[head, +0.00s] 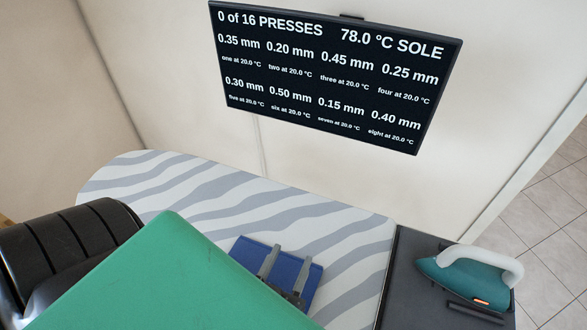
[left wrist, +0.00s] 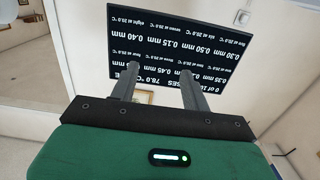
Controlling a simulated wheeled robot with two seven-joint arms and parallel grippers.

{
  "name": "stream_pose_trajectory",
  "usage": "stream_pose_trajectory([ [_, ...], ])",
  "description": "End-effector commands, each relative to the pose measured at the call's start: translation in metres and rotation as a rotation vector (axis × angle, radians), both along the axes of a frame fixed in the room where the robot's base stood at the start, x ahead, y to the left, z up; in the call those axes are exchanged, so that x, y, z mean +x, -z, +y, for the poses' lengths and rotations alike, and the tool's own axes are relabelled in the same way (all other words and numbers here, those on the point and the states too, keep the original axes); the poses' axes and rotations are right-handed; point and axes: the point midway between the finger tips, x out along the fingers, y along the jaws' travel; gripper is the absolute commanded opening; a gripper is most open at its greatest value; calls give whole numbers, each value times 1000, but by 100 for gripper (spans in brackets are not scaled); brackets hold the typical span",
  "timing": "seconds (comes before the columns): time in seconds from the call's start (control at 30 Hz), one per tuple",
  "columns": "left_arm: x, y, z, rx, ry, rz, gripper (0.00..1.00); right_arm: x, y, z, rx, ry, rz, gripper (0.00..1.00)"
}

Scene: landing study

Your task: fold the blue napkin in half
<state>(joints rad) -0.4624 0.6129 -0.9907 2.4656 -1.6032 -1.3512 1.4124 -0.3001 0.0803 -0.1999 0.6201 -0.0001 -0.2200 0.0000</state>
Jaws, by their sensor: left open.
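The blue napkin (head: 246,252) lies on the striped ironing board (head: 340,236), partly hidden behind my left gripper and the green arm link. It looks flat, and its near part is out of sight. My left gripper (head: 288,255) is open, with its two grey fingers overlapping the napkin in the head view. In the left wrist view the open fingers (left wrist: 160,70) point toward the wall screen with nothing between them, and the napkin does not show there. I cannot tell the gap between fingers and cloth. My right gripper is not in view.
A teal iron (head: 465,276) with a white handle rests on a dark stand (head: 405,270) at the board's right end. A black screen (head: 335,75) hangs on the wall behind. The board's far left part is clear.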

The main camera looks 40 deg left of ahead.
Motion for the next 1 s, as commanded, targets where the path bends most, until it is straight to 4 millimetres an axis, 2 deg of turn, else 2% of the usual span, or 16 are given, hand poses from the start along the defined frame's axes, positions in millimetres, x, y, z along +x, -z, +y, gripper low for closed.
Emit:
stream_pose_trajectory([
  [0.23, -10, -32, -3, -2, 0, 1, 47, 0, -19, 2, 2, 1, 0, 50],
  [0.53, -24, -73, -6, 0, -1, 2, 47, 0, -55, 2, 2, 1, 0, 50],
  [0.7, -29, -81, -7, -1, 0, 1, 47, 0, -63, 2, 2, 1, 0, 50],
  [1.0, -29, -80, -7, -1, 0, 0, 47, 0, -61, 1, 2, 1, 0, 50],
])
